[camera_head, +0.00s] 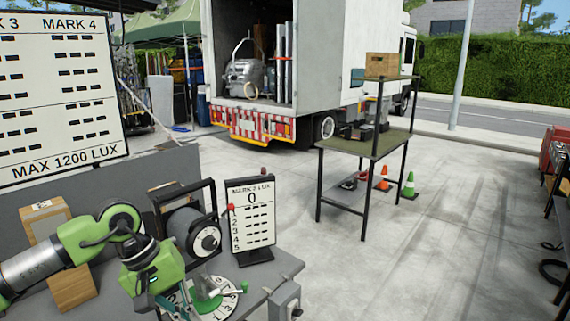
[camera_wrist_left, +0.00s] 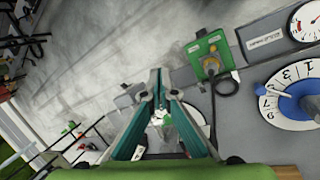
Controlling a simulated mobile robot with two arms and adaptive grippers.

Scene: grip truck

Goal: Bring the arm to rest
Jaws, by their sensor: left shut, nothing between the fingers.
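My left arm comes in from the left in the head view. Its green wrist is above the grey bench (camera_head: 255,283), and its gripper (camera_head: 180,308) points down at the bottom edge, partly cut off. In the left wrist view the two teal fingers of my left gripper (camera_wrist_left: 163,78) come together at their tips with nothing between them. My right gripper is in neither view.
The wrist view shows a green switch box (camera_wrist_left: 207,58) and a blue-knobbed dial (camera_wrist_left: 285,103). Beyond are a shelf table (camera_head: 375,143), cones (camera_head: 383,178) and a truck (camera_head: 347,45).

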